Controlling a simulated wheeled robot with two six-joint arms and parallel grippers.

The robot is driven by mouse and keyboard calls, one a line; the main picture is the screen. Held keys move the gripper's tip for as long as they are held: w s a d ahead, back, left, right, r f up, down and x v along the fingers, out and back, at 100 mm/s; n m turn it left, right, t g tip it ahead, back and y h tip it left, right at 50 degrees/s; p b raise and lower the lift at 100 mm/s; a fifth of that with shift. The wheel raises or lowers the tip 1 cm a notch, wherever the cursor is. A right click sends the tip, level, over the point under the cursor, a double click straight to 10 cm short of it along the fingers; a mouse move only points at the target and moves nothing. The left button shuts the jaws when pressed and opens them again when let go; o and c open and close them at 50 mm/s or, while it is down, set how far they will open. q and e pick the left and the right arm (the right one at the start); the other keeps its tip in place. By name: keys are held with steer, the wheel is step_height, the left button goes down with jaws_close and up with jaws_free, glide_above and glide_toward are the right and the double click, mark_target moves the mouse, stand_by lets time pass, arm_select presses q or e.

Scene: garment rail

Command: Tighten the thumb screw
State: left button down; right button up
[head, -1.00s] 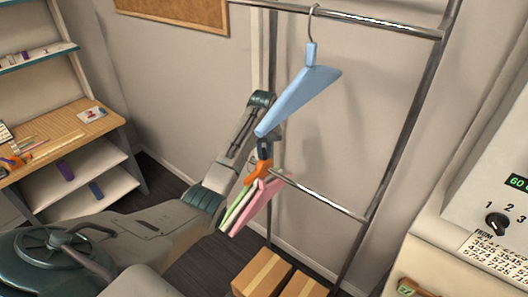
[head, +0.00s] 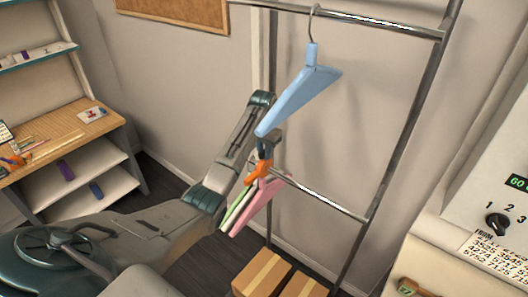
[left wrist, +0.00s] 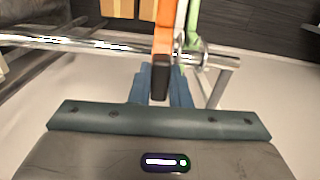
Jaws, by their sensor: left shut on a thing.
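My left gripper (head: 264,147) is at the lower rail (head: 318,195), beneath the tip of the blue hanger. It is shut on the black end of an orange piece (head: 258,172). In the left wrist view, the black end sits between the blue-grey fingers (left wrist: 160,82), and the orange part (left wrist: 163,40) reaches across the metal rail (left wrist: 80,42). A green piece (left wrist: 193,25) and a collar-like fitting (left wrist: 205,54) are beside it. I cannot make out a separate thumb screw. My right gripper is not in view.
The blue hanger (head: 300,98) hangs from the upper rail (head: 370,22) close above my gripper. Pink (head: 258,205) and green-white pieces hang at the lower rail. Cardboard boxes (head: 262,272) stand below. A desk (head: 75,135) is left, a white machine (head: 490,210) right.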

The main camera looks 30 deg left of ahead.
arm_select(q)
steer(key=shift+m, duration=0.3)
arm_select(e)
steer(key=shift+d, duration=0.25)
arm_select(q)
steer(key=c, duration=1.4)
jaws_free()
steer(key=shift+o, duration=0.2)
